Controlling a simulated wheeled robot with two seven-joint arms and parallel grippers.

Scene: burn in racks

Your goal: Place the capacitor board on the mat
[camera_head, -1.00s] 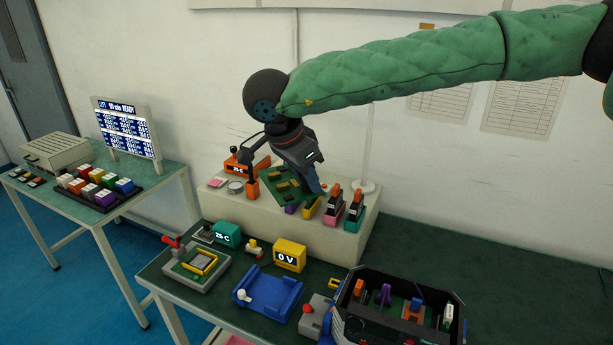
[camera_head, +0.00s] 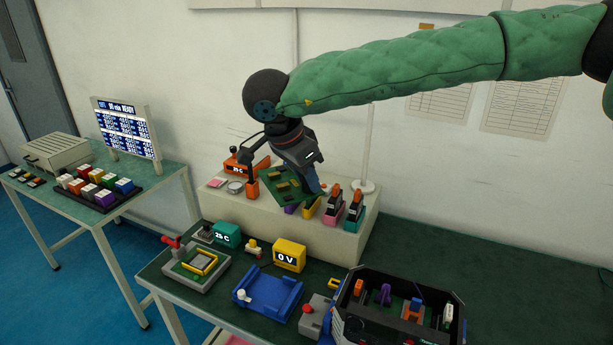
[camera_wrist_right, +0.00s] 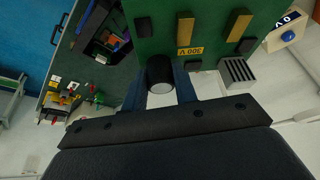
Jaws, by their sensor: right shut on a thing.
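The capacitor board (camera_head: 283,188) is a green circuit board with brownish-gold parts, held tilted in the air above the bench. In the right wrist view the board (camera_wrist_right: 215,60) fills the upper middle and carries a yellow "300 V" label. My right gripper (camera_wrist_right: 160,88) is shut on it, its blue fingers on either side of a dark cylinder with a pale end. In the head view this gripper (camera_head: 313,178) hangs over the pale raised shelf. The dark green bench top (camera_head: 420,250) is visible; I cannot tell a separate mat on it. My left gripper is not in view.
A pale shelf (camera_head: 335,238) bears orange, pink and teal tools. In front are a blue cradle (camera_head: 268,297), a yellow "0 V" meter (camera_head: 289,256), a grey fixture (camera_head: 197,270) and a black tool box (camera_head: 395,325). The bench's right side is clear.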

